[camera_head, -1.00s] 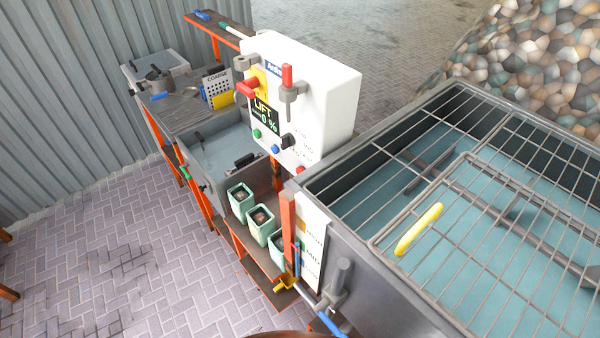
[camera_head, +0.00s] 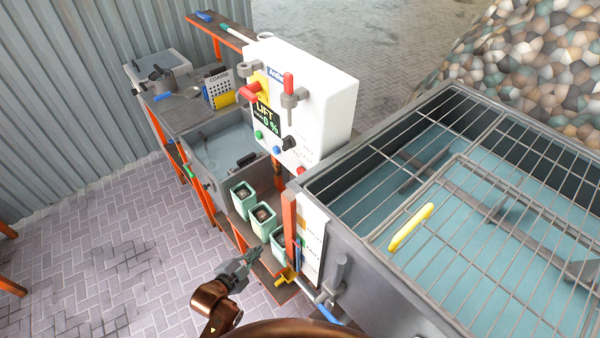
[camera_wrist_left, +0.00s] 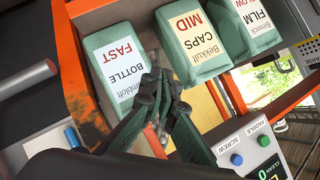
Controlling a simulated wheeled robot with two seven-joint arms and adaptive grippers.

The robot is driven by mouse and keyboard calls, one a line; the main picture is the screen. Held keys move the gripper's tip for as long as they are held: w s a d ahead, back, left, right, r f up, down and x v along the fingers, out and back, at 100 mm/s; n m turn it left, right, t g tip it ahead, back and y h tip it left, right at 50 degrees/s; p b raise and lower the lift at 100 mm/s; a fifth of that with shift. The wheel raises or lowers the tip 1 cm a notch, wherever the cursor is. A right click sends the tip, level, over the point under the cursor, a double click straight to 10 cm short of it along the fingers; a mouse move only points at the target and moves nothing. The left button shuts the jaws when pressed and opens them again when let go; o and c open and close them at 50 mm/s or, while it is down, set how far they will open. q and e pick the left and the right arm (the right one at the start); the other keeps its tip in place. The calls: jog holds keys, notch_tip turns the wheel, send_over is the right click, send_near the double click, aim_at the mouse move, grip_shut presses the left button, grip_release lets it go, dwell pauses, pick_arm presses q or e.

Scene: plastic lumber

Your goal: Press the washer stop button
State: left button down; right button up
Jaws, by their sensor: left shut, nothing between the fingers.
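The white washer control box (camera_head: 325,75) stands in the middle of the head view, with a display reading LIFT and 0 %. A red control on a yellow plate (camera_head: 252,91) is at its upper left, and a small red button (camera_head: 301,170) is at its lower right. I cannot read which is the stop button. My left gripper (camera_head: 257,253) is below the box, beside the green bins and apart from the controls. It is shut and empty. In the left wrist view its closed fingers (camera_wrist_left: 163,80) appear in front of the labelled bins. My right gripper is not in view.
Green bins (camera_head: 262,219) stand on an orange-framed shelf below the box. A water tank with a wire lid and yellow handle (camera_head: 410,227) fills the right. A grey basin (camera_head: 215,150) is behind. Blue (camera_wrist_left: 237,159) and green (camera_wrist_left: 263,140) buttons show in the wrist view.

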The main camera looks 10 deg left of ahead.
pick_arm(q)
jog(key=w+d+r+m+t+h, duration=0.25)
jog(key=w+d+r+m, duration=0.2)
jog(key=r, duration=0.45)
jog(key=m+t+h, duration=0.6)
jog(key=m+t, duration=0.3)
jog(key=m, duration=0.3)
send_near(302, 173)
jog(key=s+a+r, duration=0.3)
jog(key=a+r, duration=0.2)
jog(key=shift+s+a+t, duration=0.1)
jog(key=shift+a+t, duration=0.05)
jog(key=shift+t, duration=0.1)
jog(key=w+d+b, duration=0.2)
jog(key=w+d, duration=0.3)
jog(key=w, duration=0.2)
jog(key=shift+d, duration=0.2)
jog(key=shift+d, duration=0.1)
